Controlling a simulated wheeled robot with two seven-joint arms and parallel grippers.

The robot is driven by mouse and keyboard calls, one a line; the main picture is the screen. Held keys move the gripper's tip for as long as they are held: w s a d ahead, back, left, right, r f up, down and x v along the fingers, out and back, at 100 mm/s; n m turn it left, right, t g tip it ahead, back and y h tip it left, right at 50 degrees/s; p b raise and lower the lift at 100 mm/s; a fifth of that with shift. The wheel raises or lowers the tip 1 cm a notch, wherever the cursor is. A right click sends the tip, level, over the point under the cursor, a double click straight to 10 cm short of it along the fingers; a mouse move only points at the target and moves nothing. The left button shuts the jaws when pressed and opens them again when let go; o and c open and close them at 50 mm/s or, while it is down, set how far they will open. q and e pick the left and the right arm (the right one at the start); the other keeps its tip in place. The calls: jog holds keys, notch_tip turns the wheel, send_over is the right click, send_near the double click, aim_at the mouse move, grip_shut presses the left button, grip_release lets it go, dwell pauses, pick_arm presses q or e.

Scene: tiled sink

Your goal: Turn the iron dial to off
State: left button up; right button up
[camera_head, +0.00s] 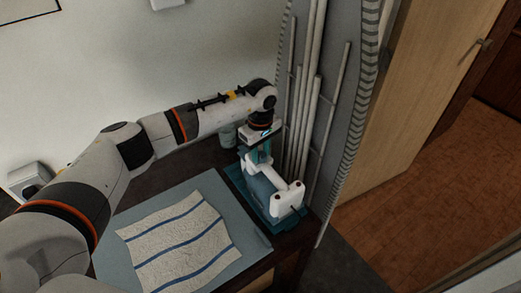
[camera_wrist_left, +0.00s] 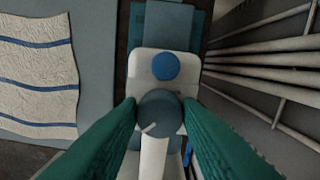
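The white and teal iron (camera_head: 286,201) lies on a teal stand (camera_head: 236,178) at the right end of the table. In the left wrist view its dark grey-teal dial (camera_wrist_left: 160,112) has a pale pointer mark toward its lower left. A round blue button (camera_wrist_left: 166,66) sits beyond the dial. My left gripper (camera_head: 262,157) is just above the iron. In the left wrist view its green fingers (camera_wrist_left: 160,102) are parted, one on each side of the dial. I cannot tell whether they touch it. The dial is hidden in the head view. My right gripper is not in view.
A blue-grey ironing mat (camera_head: 258,243) with a striped cloth (camera_head: 180,240) lies left of the iron. White pipes (camera_head: 303,110) and a folded grey board stand close to the iron's right. A small greenish cup (camera_head: 228,136) stands behind the stand.

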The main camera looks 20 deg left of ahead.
aim_at(260, 154)
pick_arm(q)
jog(key=c, duration=0.4)
jog(key=shift+f+n+b, duration=0.1)
jog(key=shift+n+b, duration=0.55)
jog(key=shift+n, duration=0.25)
jog(key=shift+c, duration=0.2)
jog(key=shift+n, duration=0.6)
jog(key=o, duration=1)
jog(key=shift+r, duration=0.2)
notch_tip(260, 154, up, 12)
jog(key=shift+f+b, duration=0.1)
jog(key=shift+b, duration=0.85)
